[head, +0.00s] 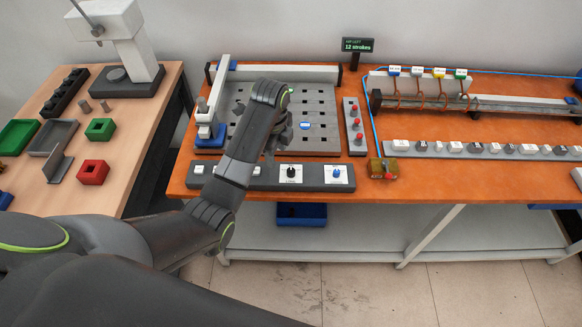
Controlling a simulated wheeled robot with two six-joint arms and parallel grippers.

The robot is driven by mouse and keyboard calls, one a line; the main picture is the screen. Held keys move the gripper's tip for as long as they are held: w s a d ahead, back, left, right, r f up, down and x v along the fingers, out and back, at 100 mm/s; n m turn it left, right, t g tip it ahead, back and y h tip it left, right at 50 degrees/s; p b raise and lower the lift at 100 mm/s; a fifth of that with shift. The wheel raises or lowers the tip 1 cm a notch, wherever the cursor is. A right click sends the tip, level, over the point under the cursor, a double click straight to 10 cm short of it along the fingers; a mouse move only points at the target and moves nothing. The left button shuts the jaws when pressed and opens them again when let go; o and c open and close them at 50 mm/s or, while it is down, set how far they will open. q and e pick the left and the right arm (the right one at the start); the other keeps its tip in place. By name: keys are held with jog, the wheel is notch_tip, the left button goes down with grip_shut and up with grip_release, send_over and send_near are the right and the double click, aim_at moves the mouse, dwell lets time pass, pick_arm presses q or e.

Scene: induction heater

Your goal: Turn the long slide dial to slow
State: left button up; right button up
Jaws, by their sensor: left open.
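A dark control panel (313,185) runs along the front edge of the orange bench. It carries a black dial (291,172) on a white plate and a blue dial (337,172) on a white plate to its right. The plate markings are too small to read, so I cannot tell which one is the long slide dial or where its pointer stands. My left gripper (279,142) is open above the perforated plate, behind and a little left of the black dial, apart from both dials. My wrist partly hides its fingers. My right gripper is not in view.
The perforated grey plate (317,107) has a white and blue slide post (211,110) at its left. A strip with red knobs (355,125) and a small brass-coloured block (383,168) stand right of it. A display (358,45) reads "12 strokes". My left forearm crosses the panel's left part.

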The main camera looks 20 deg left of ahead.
pick_arm(q)
jog(key=w+d+r+m, duration=0.3)
jog(key=w+r+m, duration=0.1)
jog(key=r, duration=0.1)
jog(key=b, duration=0.6)
send_near(291, 170)
jog(key=shift+g, duration=0.3)
jog(key=f, duration=0.4)
jog(key=f+p, duration=0.1)
jog(key=f, duration=0.4)
jog(key=shift+w, duration=0.2)
jog(key=c, duration=1)
